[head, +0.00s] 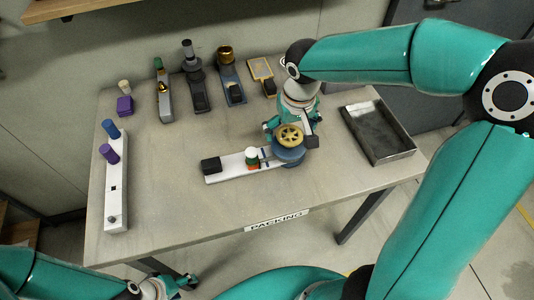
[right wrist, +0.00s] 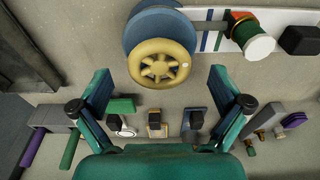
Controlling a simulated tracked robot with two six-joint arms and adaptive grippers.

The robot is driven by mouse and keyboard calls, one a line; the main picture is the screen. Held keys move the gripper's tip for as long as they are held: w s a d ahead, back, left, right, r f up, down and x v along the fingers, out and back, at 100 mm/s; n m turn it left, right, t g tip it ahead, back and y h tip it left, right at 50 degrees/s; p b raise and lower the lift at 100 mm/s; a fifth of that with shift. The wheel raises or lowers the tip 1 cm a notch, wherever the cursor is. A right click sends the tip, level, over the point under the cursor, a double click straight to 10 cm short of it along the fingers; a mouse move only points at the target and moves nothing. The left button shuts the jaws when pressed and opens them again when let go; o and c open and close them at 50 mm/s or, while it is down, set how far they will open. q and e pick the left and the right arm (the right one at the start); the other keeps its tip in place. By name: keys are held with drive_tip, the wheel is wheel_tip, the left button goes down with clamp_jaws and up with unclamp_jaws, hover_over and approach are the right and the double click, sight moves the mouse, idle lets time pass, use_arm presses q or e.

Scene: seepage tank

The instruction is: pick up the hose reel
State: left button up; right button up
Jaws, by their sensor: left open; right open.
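The likely hose reel is a yellow spoked wheel on a blue round body (head: 289,153), at the right end of a white bar on the table. In the right wrist view its yellow wheel (right wrist: 160,64) faces the camera at the top. My right gripper (head: 290,132) is over it, open. In the wrist view the fingers (right wrist: 160,80) stand apart on either side below the wheel, with nothing gripped. Whether they touch it I cannot tell. My left gripper (head: 178,283) is open and empty at the bottom left, off the table's front edge.
The white bar (head: 225,167) also carries a black block and a small green-and-white spool (head: 252,156). A dark tray (head: 378,135) lies right. Several tools stand along the back, including a gold-topped one (head: 228,75). A white rack (head: 116,195) stands left.

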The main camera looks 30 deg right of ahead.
drive_tip(key=shift+w+d+f+p, duration=0.1)
drive_tip(key=shift+w+f+p, duration=0.05)
drive_tip(key=shift+f, duration=1.45)
drive_tip(key=shift+w+f+p, duration=0.15)
drive_tip(key=shift+f, duration=1.45)
drive_tip(key=c, duration=1.2)
drive_tip(key=shift+c, duration=0.6)
drive_tip(key=shift+r, duration=0.1)
